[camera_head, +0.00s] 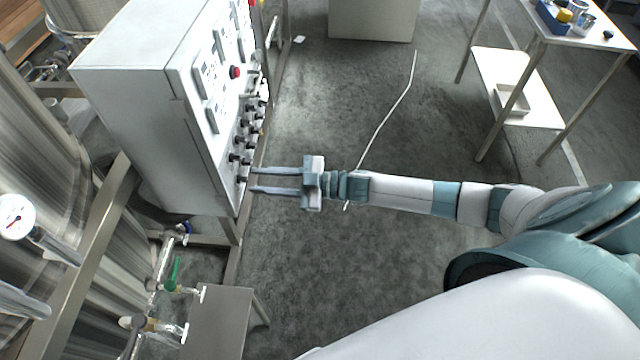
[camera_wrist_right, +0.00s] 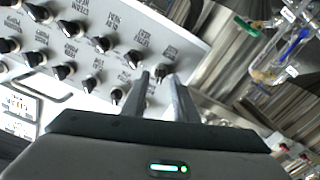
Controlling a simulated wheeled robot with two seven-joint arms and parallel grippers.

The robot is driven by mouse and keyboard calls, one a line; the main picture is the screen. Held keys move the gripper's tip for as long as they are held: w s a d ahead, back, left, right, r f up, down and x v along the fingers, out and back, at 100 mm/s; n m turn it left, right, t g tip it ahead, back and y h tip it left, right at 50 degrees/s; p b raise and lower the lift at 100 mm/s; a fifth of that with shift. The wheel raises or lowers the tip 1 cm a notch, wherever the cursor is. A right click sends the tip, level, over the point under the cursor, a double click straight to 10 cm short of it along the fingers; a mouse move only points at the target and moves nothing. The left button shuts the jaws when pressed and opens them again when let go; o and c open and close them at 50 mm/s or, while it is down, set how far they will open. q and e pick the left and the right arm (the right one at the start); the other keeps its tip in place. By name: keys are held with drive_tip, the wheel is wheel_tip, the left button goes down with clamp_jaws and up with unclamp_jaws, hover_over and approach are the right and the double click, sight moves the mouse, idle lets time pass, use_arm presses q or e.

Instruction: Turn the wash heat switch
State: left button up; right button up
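The control panel (camera_head: 150,90) is a white box with rows of black rotary switches on its face. The labels are too small and blurred to read, so I cannot tell for sure which switch is the wash heat one. My right gripper (camera_head: 251,180) reaches the lower end of the panel face with two parallel fingers apart. In the right wrist view a black switch (camera_wrist_right: 163,72) at the panel's corner shows between and just beyond the fingertips (camera_wrist_right: 162,85). I cannot tell whether the fingers touch it. Another switch (camera_wrist_right: 133,59) sits to its left. My left gripper is out of view.
A red button (camera_head: 235,72) and a metal handle sit farther up the panel. Steel tanks (camera_head: 95,270) with a gauge (camera_head: 16,216) and a green-handled valve (camera_head: 175,272) stand at left. A table (camera_head: 590,38) stands at the far right. The floor between is mostly clear, with a thin pale hose.

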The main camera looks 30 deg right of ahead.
drive_tip(key=b+v, duration=0.4)
drive_tip(key=v, duration=1.1)
drive_tip(key=shift+a, duration=0.1)
drive_tip(key=w+d+f+m+t+h, duration=0.1)
drive_tip(key=w+d+f+m+h, duration=0.15)
drive_tip(key=f, duration=0.35)
drive_tip(key=w+d+f+m+t+h, duration=0.1)
drive_tip(key=d+f+t+h, duration=0.15)
drive_tip(key=f, duration=0.45)
drive_tip(key=s+d+f+m+g+h, duration=0.1)
drive_tip(key=s+d+f+m+h, duration=0.15)
drive_tip(key=f, duration=0.65)
drive_tip(key=s+d+f+m+g+h, duration=0.1)
drive_tip(key=d+f+m+h, duration=0.15)
drive_tip(key=f, duration=0.65)
drive_tip(key=s+f+m+g+h, duration=0.2)
drive_tip(key=s+f+g+h, duration=0.15)
drive_tip(key=s+f, duration=1)
drive_tip(key=s+a+f+g, duration=0.2)
drive_tip(key=s+a+f, duration=0.1)
drive_tip(key=s, duration=0.7)
drive_tip(key=s+a+f+m+g+h, duration=0.1)
drive_tip(key=s+a+f, duration=0.3)
drive_tip(key=s, duration=0.6)
drive_tip(key=s+a+f+m+g, duration=0.1)
drive_tip(key=s+a+f+g, duration=0.3)
drive_tip(key=s, duration=0.6)
wheel_tip(320, 180, down, 3)
drive_tip(key=shift+r, duration=0.1)
